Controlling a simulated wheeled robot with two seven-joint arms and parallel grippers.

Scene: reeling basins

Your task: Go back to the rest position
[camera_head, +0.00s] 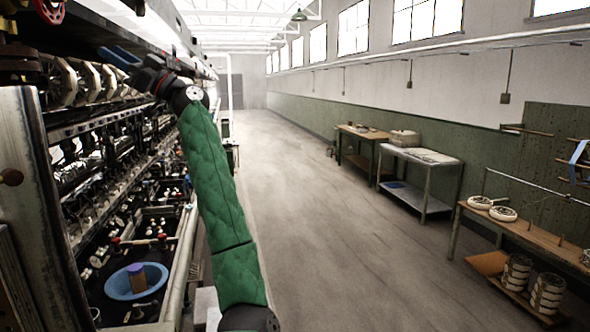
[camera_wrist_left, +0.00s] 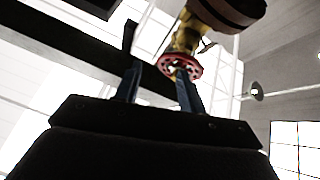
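My left arm in its green padded sleeve reaches up along the reeling machine (camera_head: 75,130) in the head view. Its gripper (camera_head: 122,57) is at the upper left, beside the machine's upper part, with blue fingers pointing up and left. In the left wrist view the two fingers of this gripper (camera_wrist_left: 158,85) stand apart with nothing held between them. A red wheel (camera_wrist_left: 180,66) on a yellowish fitting shows near the right fingertip; I cannot tell how far beyond it is. My right gripper is in neither view.
A blue basin (camera_head: 136,281) sits low in the machine at the left. A clear aisle (camera_head: 330,230) runs down the middle. Along the right wall stand a wooden table (camera_head: 360,134), a grey table (camera_head: 420,156) and a wooden bench (camera_head: 530,235) with reels on it and below.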

